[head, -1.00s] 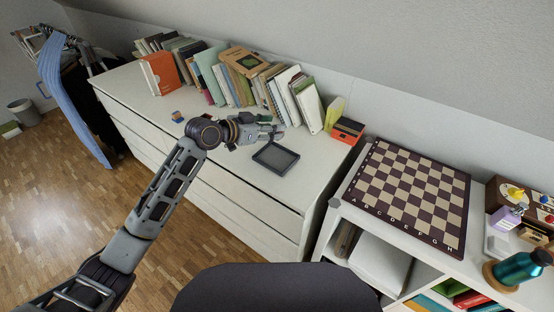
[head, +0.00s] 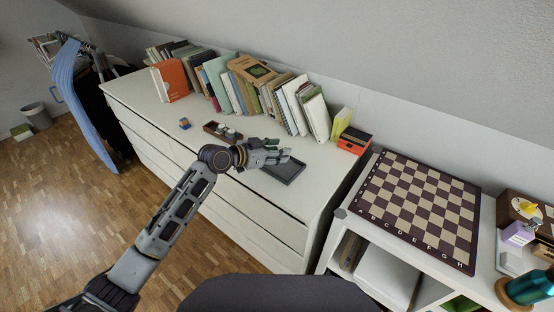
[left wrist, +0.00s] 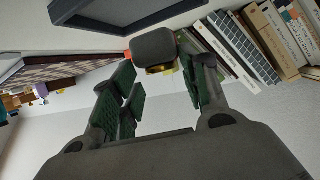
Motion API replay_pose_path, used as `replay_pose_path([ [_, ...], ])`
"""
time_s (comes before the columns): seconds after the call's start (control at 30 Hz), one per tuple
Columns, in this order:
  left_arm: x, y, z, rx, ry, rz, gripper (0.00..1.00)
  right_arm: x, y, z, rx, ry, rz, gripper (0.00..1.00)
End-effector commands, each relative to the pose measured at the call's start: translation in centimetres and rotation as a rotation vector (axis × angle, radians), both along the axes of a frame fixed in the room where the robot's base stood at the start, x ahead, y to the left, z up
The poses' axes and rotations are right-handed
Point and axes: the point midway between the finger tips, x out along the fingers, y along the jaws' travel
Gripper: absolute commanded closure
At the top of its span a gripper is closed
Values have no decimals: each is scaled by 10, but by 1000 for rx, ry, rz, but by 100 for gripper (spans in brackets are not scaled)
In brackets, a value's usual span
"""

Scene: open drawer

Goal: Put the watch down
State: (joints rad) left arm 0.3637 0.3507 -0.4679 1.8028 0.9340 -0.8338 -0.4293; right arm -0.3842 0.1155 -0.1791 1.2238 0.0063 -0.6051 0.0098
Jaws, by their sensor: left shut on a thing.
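My left gripper (head: 284,155) is over the rear edge of a dark shallow tray (head: 290,177) on the white dresser top. In the left wrist view, the gripper (left wrist: 158,85) has its green-padded fingers around a dark, rounded-square thing with a bit of gold, which looks like the watch (left wrist: 154,46). The watch cannot be made out in the head view. The tray also shows in the left wrist view (left wrist: 130,24), close beyond the watch. Whether the watch touches the tray I cannot tell. My right gripper is not in view.
A dark red box with small items (head: 222,132) and a small blue-and-orange object (head: 184,124) are on the dresser (head: 150,108). A row of books (head: 240,85) lines the wall. An orange-black box (head: 354,140) stands right, beside the chessboard (head: 420,205). The dresser's left front is clear.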

Motion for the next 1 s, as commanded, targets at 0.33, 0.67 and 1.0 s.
replay_pose_path([
  [0.33, 0, 0, -26, 0, 1, 0, 80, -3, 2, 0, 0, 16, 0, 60],
  [0.67, 0, 0, -37, 0, -1, 0, 80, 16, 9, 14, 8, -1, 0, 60],
  [1.0, 0, 0, -39, 1, -1, 0, 80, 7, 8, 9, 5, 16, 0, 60],
])
